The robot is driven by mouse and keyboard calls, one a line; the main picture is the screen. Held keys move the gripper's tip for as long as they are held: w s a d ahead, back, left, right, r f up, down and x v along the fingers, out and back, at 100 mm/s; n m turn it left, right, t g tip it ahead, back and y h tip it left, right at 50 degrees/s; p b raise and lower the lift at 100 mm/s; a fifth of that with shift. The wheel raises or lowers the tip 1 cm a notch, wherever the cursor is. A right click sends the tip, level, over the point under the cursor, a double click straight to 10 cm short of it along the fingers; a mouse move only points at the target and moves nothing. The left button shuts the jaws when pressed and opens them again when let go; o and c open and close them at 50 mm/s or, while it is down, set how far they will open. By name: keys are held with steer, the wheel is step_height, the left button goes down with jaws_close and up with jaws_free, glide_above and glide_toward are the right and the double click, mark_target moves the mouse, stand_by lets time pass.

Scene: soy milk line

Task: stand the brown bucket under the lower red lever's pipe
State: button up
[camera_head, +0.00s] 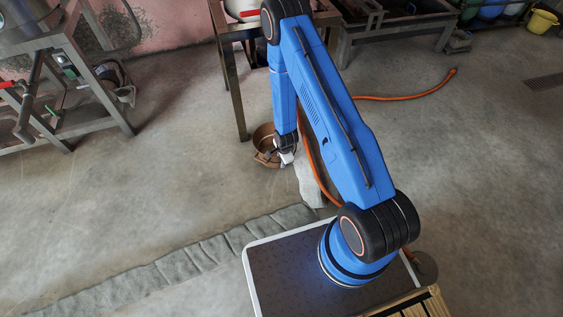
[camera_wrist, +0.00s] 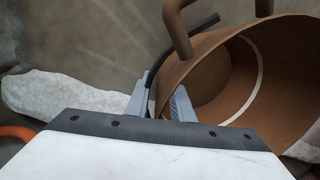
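The brown bucket (camera_head: 262,137) is on the floor beside a table leg, in the middle of the head view. In the wrist view the bucket (camera_wrist: 285,75) fills the right side, its mouth facing the camera and two thick brown loops at its rim. My gripper (camera_head: 287,157) is at the bucket's near right side. In the wrist view the fingers of my gripper (camera_wrist: 160,98) are apart, one outside the wall and one inside, with the rim between them. A firm grip does not show. A red lever (camera_head: 8,84) is on the left stand; its pipe outlet is unclear.
A metal stand (camera_head: 100,123) with pipes is at the left. A table (camera_head: 236,95) stands behind the bucket. An orange hose (camera_head: 310,165) and a pale stone-like piece (camera_head: 311,186) lie close to my gripper. The floor between stand and bucket is clear.

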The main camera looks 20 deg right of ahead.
steer(key=shift+r, duration=0.1)
steer(key=s+d+r+n, duration=0.1)
steer(key=s+r+n, duration=0.15)
steer(key=r, duration=1.45)
steer(key=s+d+r+n+t, duration=0.1)
steer(key=s+r+n, duration=0.15)
steer(key=r, duration=1.35)
steer(key=s+d+r+n, duration=0.2)
steer(key=r+n, duration=0.1)
steer(key=r, duration=1.4)
steer(key=s+d+r+n+t, duration=0.1)
steer(key=s+r+n, duration=0.3)
steer(key=s+r, duration=0.5)
steer(key=s+r+n, duration=0.4)
steer(key=s+r, duration=0.5)
steer(key=s, duration=0.8)
steer(key=shift+s+d+r+t, duration=0.3)
steer(key=shift+d+t, duration=0.05)
steer(key=shift+t, duration=0.05)
